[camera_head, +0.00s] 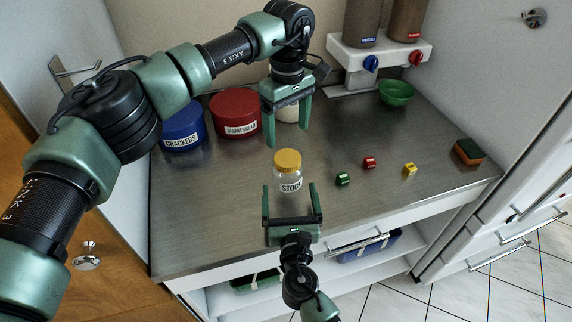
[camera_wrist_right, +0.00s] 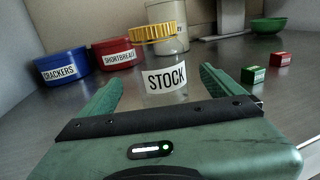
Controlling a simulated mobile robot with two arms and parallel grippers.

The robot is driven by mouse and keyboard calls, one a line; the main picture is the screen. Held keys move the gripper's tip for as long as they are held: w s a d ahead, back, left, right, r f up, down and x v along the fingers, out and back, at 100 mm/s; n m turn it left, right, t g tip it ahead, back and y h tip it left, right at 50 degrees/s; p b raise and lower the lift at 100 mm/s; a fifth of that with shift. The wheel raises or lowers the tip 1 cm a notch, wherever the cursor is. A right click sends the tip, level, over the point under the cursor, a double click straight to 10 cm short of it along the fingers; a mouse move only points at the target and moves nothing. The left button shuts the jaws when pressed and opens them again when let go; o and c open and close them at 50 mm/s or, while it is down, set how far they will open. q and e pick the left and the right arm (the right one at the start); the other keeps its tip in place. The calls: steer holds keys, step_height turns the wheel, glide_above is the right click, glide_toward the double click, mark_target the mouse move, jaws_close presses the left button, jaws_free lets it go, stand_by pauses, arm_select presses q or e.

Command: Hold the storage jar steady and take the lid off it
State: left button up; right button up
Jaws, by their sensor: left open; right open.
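The storage jar (camera_head: 289,183) is clear with a white STOCK label and stands upright on the metal counter. Its yellow lid (camera_head: 288,159) is on top. In the right wrist view the jar (camera_wrist_right: 165,80) and its lid (camera_wrist_right: 153,33) stand just beyond my fingers, roughly centred. My right gripper (camera_head: 291,187) is open and low, its fingers pointing at the jar from the front; I cannot tell whether the fingertips reach beside it. My left gripper (camera_head: 288,132) is open, pointing down, higher than the jar and seemingly above or behind it. Neither gripper holds anything.
A blue CRACKERS tin (camera_head: 183,128), a red SHORTBREAD tin (camera_head: 235,113) and a pale jar (camera_head: 288,113) stand behind. Green (camera_head: 342,179), red (camera_head: 369,162) and yellow (camera_head: 410,169) blocks lie right. A green bowl (camera_head: 397,93), sponge (camera_head: 469,152) and dispenser (camera_head: 380,50) stand farther off. The counter's left front is clear.

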mark_target(288, 158)
arm_select(q)
steer(key=shift+s+r, duration=0.25)
arm_select(e)
steer(key=shift+r, duration=0.2)
arm_select(q)
steer(key=shift+s+r, duration=0.1)
steer(key=shift+s, duration=0.15)
arm_select(e)
steer(key=shift+w+r, duration=0.15)
steer(key=shift+w, duration=0.15)
arm_select(q)
steer(key=shift+w+f, duration=0.25)
steer(key=shift+w, duration=0.1)
arm_select(e)
steer(key=w, duration=0.5)
steer(key=shift+w+a+f, duration=0.25)
arm_select(q)
steer(key=shift+s+r, duration=0.15)
steer(key=shift+s, duration=0.05)
arm_select(e)
steer(key=shift+w+r, duration=0.1)
steer(key=shift+w, duration=0.4)
jaws_close()
arm_select(q)
steer(key=m, duration=0.5)
steer(key=shift+d, duration=0.1)
steer(key=m, duration=0.4)
steer(key=shift+f, duration=4.1)
